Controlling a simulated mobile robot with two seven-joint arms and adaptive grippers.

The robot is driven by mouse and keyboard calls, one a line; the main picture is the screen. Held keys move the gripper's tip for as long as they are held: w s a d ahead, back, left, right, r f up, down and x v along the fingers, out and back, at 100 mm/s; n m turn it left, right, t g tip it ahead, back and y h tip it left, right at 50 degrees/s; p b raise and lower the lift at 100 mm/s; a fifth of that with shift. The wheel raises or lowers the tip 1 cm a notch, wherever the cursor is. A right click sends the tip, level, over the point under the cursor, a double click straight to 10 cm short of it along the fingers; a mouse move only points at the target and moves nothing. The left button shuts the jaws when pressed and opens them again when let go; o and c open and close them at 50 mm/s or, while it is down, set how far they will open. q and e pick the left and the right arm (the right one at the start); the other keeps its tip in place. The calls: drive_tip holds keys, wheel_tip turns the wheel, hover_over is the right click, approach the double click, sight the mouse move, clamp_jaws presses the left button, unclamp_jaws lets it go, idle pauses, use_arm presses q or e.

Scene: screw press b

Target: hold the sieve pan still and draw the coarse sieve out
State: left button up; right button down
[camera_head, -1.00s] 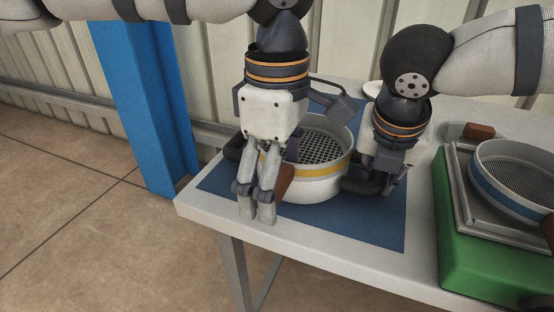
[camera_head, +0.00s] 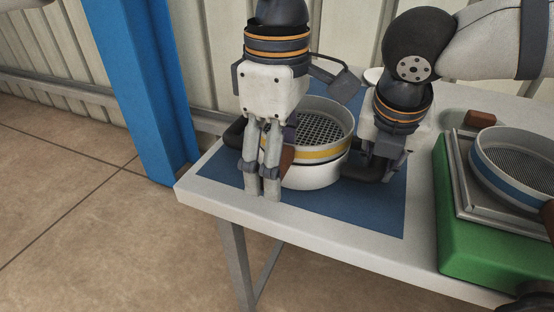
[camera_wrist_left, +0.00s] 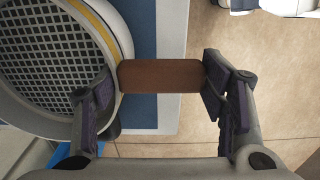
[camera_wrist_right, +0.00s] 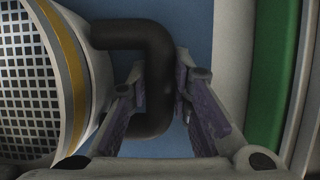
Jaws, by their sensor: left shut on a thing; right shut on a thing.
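The coarse sieve (camera_head: 320,153), with a mesh floor and a yellow band, sits in the top of the white sieve pan (camera_head: 318,177). A thin dark line shows between the two. My left gripper (camera_head: 264,194) points down at the sieve's near left side and is shut on its brown handle (camera_wrist_left: 160,76). The sieve's mesh (camera_wrist_left: 45,50) shows in the left wrist view. My right gripper (camera_wrist_right: 160,85) is shut on the pan's black loop handle (camera_wrist_right: 150,40) at the right. The pan's other black handle (camera_head: 234,133) is partly hidden behind my left gripper.
The pan stands on a blue mat (camera_head: 375,215) on a light table (camera_head: 290,228). To the right, a green block (camera_head: 460,245) carries a grey tray and a blue-banded sieve (camera_head: 515,187). A brown block (camera_head: 480,117) lies behind it. A blue post (camera_head: 135,90) stands left.

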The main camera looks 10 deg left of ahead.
use_arm(q)
drive_tip(key=shift+r, duration=1.25)
drive_tip(key=shift+r, duration=0.6)
use_arm(e)
drive_tip(key=c, duration=1.4)
unclamp_jaws()
drive_tip(key=shift+o, duration=0.2)
drive_tip(key=shift+r, duration=0.1)
